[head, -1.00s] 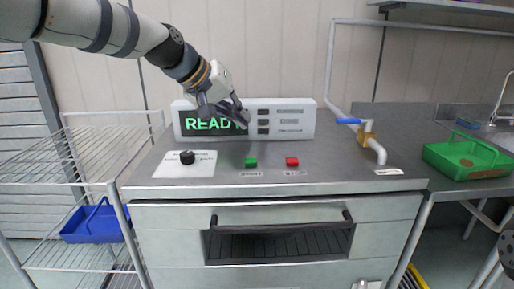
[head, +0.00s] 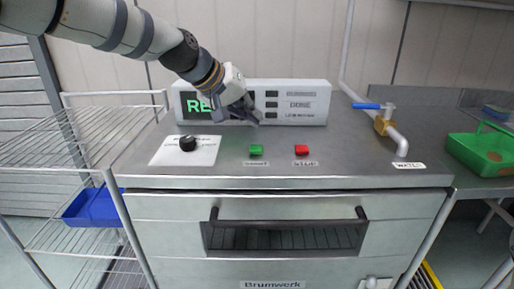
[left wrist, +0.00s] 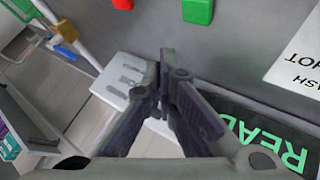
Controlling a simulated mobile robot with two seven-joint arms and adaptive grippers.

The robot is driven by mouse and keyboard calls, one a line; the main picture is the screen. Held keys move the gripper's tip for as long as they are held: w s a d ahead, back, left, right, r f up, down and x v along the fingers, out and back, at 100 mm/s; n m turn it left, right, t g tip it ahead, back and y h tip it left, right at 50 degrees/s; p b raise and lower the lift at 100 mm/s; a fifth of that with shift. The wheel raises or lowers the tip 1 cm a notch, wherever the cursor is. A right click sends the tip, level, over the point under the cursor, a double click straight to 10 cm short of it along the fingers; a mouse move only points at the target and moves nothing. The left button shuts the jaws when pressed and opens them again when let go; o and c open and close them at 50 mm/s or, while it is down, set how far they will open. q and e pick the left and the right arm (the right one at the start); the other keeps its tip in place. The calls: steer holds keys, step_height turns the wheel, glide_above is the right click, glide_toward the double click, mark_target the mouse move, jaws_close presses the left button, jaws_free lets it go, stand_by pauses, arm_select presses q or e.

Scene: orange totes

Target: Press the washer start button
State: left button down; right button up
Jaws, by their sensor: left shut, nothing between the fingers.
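The green start button (head: 256,150) sits on the washer's grey top (head: 350,160), with a small label in front of it. It also shows at the top of the left wrist view (left wrist: 198,10). The red stop button (head: 301,150) is to its right. My left gripper (head: 256,118) is shut and empty. It is above and behind the green button, in front of the display box (head: 310,100), and apart from the button. The gripper covers part of the green display text. In the left wrist view the fingers (left wrist: 166,60) are closed together. My right gripper is not in view.
A black knob (head: 187,143) on a white plate is at the left of the top. A blue-handled brass valve (head: 384,122) with a pipe is at the right. A green tote (head: 480,155) stands on the right counter. A blue tote (head: 92,207) is on the left wire rack.

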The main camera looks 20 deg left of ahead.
mark_target(253, 147)
arm_select(q)
steer(key=shift+f, duration=1.95)
steer(key=shift+f, duration=0.1)
steer(key=shift+f, duration=0.35)
steer(key=shift+f, duration=0.5)
steer(key=shift+r, duration=0.1)
stand_by(0.5)
steer(key=shift+r, duration=0.85)
